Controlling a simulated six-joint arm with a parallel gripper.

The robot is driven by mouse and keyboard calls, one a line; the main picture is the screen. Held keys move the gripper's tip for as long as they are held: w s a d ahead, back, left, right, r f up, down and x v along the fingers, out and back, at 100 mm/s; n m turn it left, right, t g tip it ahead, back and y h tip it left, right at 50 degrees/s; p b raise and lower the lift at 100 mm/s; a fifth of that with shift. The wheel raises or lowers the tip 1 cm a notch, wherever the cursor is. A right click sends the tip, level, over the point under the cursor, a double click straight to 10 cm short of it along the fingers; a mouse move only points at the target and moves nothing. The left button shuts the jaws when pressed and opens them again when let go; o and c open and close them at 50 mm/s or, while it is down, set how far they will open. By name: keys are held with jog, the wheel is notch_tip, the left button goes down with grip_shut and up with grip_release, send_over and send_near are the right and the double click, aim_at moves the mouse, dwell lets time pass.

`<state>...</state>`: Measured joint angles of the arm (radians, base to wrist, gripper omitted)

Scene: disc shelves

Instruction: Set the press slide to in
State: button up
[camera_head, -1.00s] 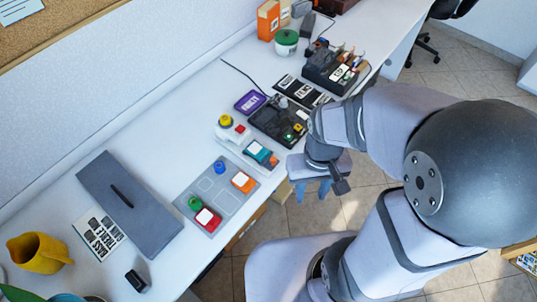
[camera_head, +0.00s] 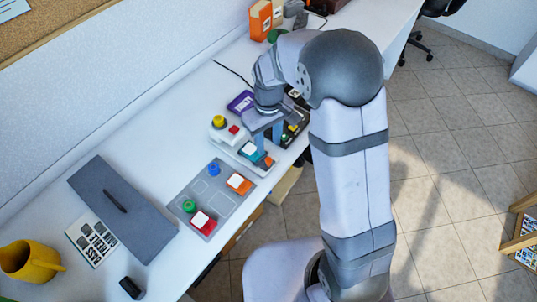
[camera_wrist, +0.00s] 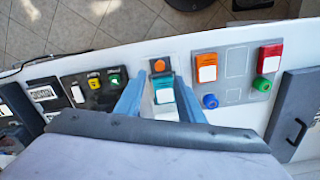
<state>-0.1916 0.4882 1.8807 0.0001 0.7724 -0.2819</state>
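A teal block with a white face (camera_wrist: 165,94), which looks like the press slide, sits on a pale plate beside an orange knob (camera_wrist: 159,65). In the head view the teal block (camera_head: 249,149) is partly covered by my gripper (camera_head: 268,147). In the wrist view my gripper (camera_wrist: 158,75) has its two blue fingers spread, one on each side of the teal block. Nothing is held between them. I cannot tell whether either finger touches the block. Any label on its white face is too small to read.
A grey panel with coloured buttons (camera_head: 209,208) lies to the left in the head view. A white box with a yellow knob (camera_head: 219,121) stands behind the slide. A dark panel (camera_wrist: 92,100) is beside it. The table's front edge is close.

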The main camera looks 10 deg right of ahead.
aim_at(269, 159)
jog(key=shift+f+p, duration=0.6)
jog(key=shift+f, duration=3.1)
